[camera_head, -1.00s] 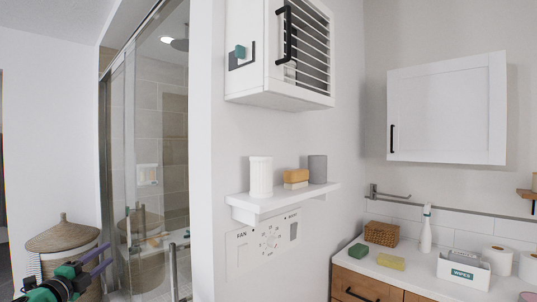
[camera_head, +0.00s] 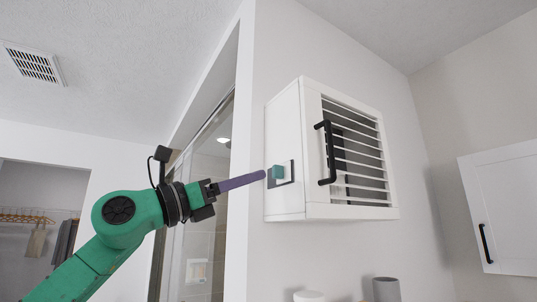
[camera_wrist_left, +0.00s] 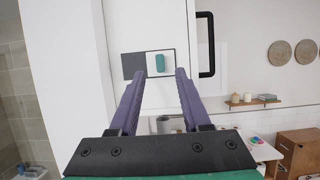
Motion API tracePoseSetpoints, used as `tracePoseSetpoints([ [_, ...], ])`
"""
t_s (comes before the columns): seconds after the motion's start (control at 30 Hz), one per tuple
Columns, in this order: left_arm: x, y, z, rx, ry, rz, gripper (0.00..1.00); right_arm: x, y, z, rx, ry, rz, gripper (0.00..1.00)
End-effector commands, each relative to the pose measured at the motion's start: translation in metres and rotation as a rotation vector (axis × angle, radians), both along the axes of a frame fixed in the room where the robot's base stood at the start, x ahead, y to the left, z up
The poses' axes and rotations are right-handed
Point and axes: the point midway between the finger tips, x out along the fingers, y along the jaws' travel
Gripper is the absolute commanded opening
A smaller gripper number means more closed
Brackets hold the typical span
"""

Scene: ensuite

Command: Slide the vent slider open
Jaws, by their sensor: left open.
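The vent slider is a small teal knob (camera_head: 277,172) on a dark plate (camera_head: 288,171) on the left side face of a white louvred wall cabinet (camera_head: 309,196). In the left wrist view the teal knob (camera_wrist_left: 160,62) sits on the right, light part of its plate, with a dark grey area (camera_wrist_left: 133,66) to its left. My left gripper (camera_head: 264,175) is open, its purple fingers pointing at the knob. In the wrist view its fingertips (camera_wrist_left: 160,73) lie either side of the knob, just below it; I cannot tell whether they touch. My right gripper is not in view.
A black bar handle (camera_head: 327,153) stands out from the cabinet's louvred front, close to the slider. A white shelf cabinet (camera_head: 503,210) hangs at right. Grey and white containers (camera_head: 386,288) stand below. A glass shower door (camera_head: 203,230) is behind my arm.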

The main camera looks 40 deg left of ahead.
Motion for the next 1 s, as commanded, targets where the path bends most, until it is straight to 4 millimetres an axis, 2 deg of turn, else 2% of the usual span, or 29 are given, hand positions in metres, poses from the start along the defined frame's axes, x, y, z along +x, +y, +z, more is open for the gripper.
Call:
tracePoseSetpoints([
  [0.03, 0.013, -0.004, 0.015, 0.001, 0.006, -0.003, 0.47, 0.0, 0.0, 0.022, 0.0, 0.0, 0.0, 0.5],
  [0.2, 0.039, -0.012, 0.022, -0.001, 0.002, -0.003, 0.47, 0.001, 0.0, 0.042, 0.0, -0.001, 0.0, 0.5],
  [0.53, 0.045, -0.013, 0.019, -0.003, -0.001, -0.001, 0.47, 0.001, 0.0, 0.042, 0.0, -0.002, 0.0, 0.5],
  [0.6, 0.045, -0.013, 0.019, -0.003, -0.001, -0.001, 0.21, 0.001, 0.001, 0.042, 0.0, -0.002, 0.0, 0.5],
  [0.67, 0.045, -0.013, 0.019, -0.003, -0.001, -0.001, 0.0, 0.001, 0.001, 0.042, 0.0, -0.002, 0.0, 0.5],
  [1.0, 0.045, -0.013, 0.02, -0.003, 0.0, -0.001, 0.0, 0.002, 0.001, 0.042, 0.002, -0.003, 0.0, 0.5],
])
